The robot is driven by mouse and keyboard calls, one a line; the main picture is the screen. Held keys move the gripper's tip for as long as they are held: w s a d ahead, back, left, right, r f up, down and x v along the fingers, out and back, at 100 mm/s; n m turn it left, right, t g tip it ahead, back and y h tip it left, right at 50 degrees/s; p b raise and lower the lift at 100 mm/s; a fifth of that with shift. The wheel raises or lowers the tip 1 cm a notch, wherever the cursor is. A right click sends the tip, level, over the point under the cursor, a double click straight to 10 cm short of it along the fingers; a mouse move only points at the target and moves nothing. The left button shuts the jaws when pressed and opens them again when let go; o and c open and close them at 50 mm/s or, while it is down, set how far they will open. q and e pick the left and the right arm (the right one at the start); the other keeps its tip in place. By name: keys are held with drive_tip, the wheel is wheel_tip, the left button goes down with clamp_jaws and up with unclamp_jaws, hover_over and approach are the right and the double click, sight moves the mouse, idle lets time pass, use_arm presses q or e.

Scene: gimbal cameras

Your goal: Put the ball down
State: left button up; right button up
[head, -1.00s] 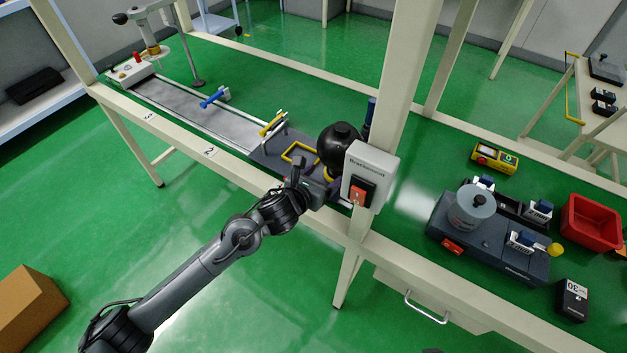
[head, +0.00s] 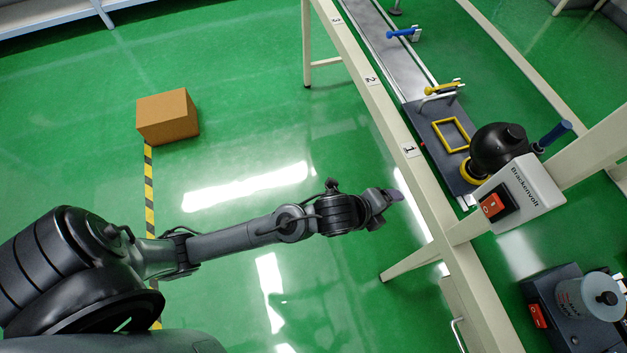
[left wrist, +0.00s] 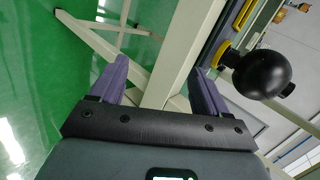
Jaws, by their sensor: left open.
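The black ball (head: 497,149) rests on a yellow ring (head: 473,172) at the near end of the grey track plate, behind the white switch box. It also shows in the left wrist view (left wrist: 262,74), to the right of the fingers and apart from them. My left gripper (head: 398,196) is out over the floor beside the bench's front rail. In the left wrist view its two purple fingers (left wrist: 155,85) are spread with nothing between them. My right gripper does not show.
The white switch box (head: 522,195) with a red switch sits on the bench post close to the ball. A yellow frame (head: 451,134) lies on the plate. The bench's front rail (head: 400,135) lies between gripper and ball.

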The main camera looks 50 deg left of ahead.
use_arm(q)
drive_tip(key=s+a+f+n+g+y, duration=0.1)
drive_tip(key=s+a+f+n+g, duration=0.1)
drive_tip(key=s+a+n, duration=0.4)
drive_tip(key=s+a+f+n+g+y, duration=0.1)
drive_tip(key=s+a+f+n+g, duration=0.2)
drive_tip(key=s+n, duration=0.9)
drive_tip(key=s+a, duration=0.1)
drive_tip(key=a, duration=0.1)
drive_tip(key=shift+s+a+f+n+g, duration=0.25)
drive_tip(key=shift+s+a+n+g, duration=0.05)
drive_tip(key=shift+a, duration=0.05)
drive_tip(key=shift+r, duration=0.1)
wheel_tip(320, 180, up, 43)
drive_tip(key=p, duration=4.3)
